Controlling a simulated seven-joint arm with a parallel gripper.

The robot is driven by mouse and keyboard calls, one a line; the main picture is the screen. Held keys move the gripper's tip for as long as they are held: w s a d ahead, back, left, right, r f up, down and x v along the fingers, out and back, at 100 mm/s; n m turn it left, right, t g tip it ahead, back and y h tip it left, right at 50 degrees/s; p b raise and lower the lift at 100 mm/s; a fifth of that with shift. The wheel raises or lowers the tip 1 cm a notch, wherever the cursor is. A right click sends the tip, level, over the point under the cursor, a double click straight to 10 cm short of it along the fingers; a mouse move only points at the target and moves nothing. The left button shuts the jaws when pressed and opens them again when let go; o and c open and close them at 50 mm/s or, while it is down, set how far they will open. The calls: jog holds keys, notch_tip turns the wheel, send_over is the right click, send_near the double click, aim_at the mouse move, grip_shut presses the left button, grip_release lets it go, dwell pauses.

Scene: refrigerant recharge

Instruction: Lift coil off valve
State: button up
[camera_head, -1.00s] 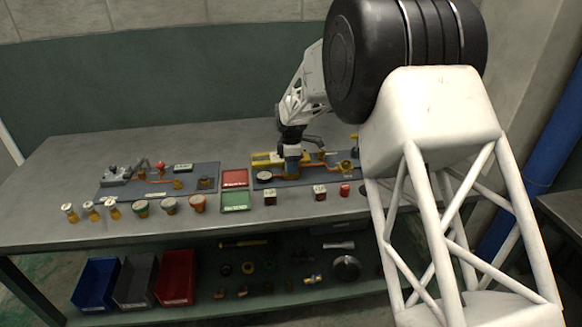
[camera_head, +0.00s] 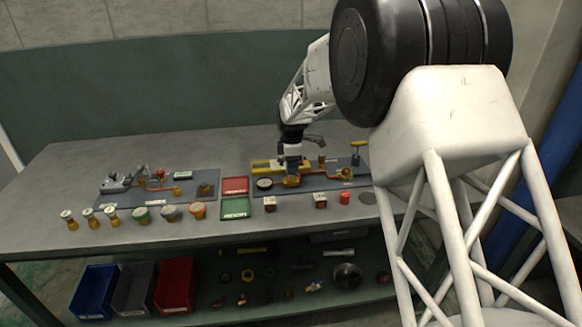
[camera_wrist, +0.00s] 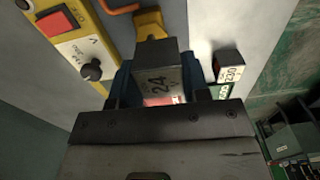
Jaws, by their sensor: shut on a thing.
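My gripper (camera_wrist: 160,95) is shut on a dark block-shaped coil marked "24" (camera_wrist: 156,78), held between its blue fingers. In the head view my gripper (camera_head: 291,166) is over the right-hand board, above a brass valve and its copper pipe (camera_head: 300,181). The coil is too small there to make out clearly, and I cannot tell whether it still touches the valve. In the wrist view a yellow part (camera_wrist: 150,25) shows just past the coil.
A yellow panel with a red switch (camera_wrist: 58,22) is close on the left. Red (camera_head: 235,185) and green (camera_head: 235,207) trays lie left of the board.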

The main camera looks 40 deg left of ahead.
jog(key=s+d+r, duration=0.1)
jog(key=s+d, duration=0.9)
jog(key=shift+d+r, duration=0.2)
jog(key=shift+d, duration=0.2)
jog(key=shift+s, duration=0.1)
dwell(0.5)
